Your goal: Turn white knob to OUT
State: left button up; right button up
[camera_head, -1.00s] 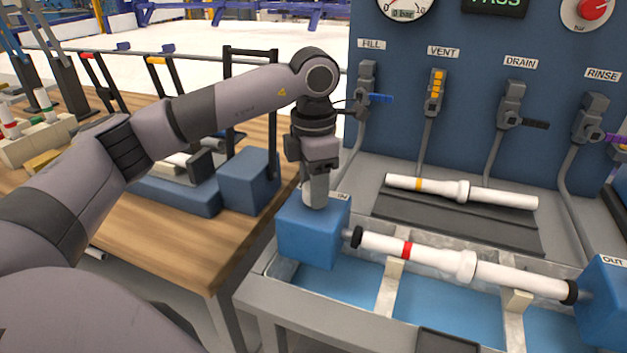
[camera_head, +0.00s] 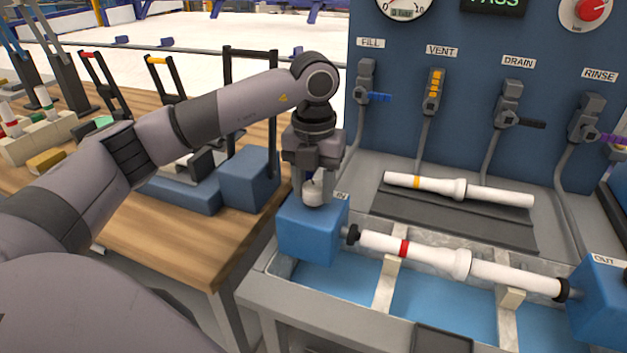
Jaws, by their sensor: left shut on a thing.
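My left gripper (camera_head: 313,190) points straight down and is shut on a white knob (camera_head: 313,194). The knob stands on top of the blue block (camera_head: 308,240) at the left end of the trough, beside a small label that reads IN. The fingers hide part of the knob, and I cannot make out a pointer on it. Another blue block (camera_head: 598,312), labelled OUT, is at the right edge. A white pipe with a red band (camera_head: 430,258) lies between the two blocks. My right gripper is not in view.
A second white pipe with a yellow band (camera_head: 465,188) lies on a dark grey rack (camera_head: 450,218) behind. The blue panel (camera_head: 470,90) carries valves labelled FILL, VENT, DRAIN and RINSE. A wooden table (camera_head: 190,240) stands on the left.

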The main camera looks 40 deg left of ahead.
aim_at(315, 186)
pick_arm(q)
jog(key=n+p, duration=0.1)
jog(key=n, duration=0.3)
jog(key=shift+w+r, duration=0.1)
jog(key=shift+r, duration=0.1)
jog(key=shift+n+p, duration=0.35)
jog(key=shift+n, duration=1.75)
jog(key=o, duration=1.1)
jog(key=shift+f, duration=0.1)
jog(key=shift+c, duration=0.2)
notch_tip(315, 186, up, 7)
jog(key=shift+r, duration=0.1)
